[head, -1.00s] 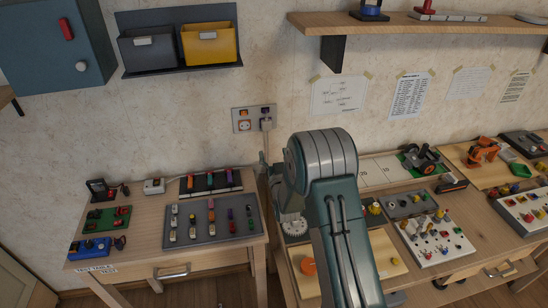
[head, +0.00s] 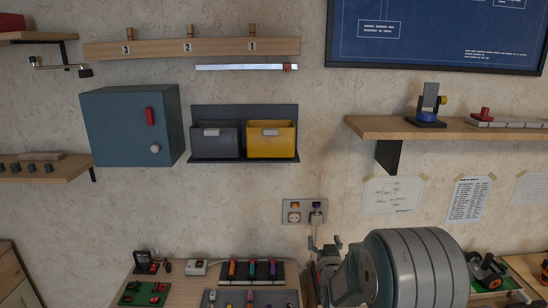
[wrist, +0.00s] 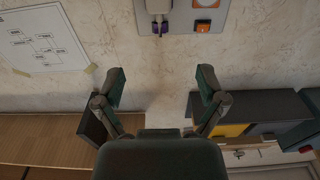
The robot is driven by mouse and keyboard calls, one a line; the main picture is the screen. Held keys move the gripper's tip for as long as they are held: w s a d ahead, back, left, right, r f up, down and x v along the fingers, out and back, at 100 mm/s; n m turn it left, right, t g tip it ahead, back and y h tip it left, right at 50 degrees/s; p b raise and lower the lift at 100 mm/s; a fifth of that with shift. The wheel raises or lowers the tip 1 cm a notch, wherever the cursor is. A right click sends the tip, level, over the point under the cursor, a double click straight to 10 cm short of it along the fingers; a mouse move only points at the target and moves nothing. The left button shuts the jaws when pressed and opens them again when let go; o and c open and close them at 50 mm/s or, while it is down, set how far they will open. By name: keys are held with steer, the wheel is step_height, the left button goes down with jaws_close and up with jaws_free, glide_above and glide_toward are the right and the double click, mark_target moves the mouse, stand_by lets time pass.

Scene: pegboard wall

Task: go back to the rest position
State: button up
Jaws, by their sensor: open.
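My gripper (head: 325,244) is in the lower middle of the head view, at the end of my grey-green arm, just below the wall socket plate (head: 304,211). In the wrist view my gripper (wrist: 161,86) has its two fingers spread wide. Nothing is between them but bare wall behind. I see nothing held, and the gripper looks clear of the wall and furniture. My arm hides part of the right-hand bench.
A blue cabinet (head: 130,125), a grey bin (head: 215,140) and a yellow bin (head: 271,139) are on the wall. A wooden shelf (head: 460,130) is at right. The left bench (head: 128,285) holds small electrical parts. The wall between bins and right shelf is free.

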steer(key=s+r+g, duration=0.4)
steer(key=s+r, duration=0.2)
steer(key=r, duration=0.1)
steer(key=s+r+g, duration=0.2)
steer(key=s+g, duration=0.6)
steer(key=s, duration=2.6)
steer(key=shift+g, duration=0.4)
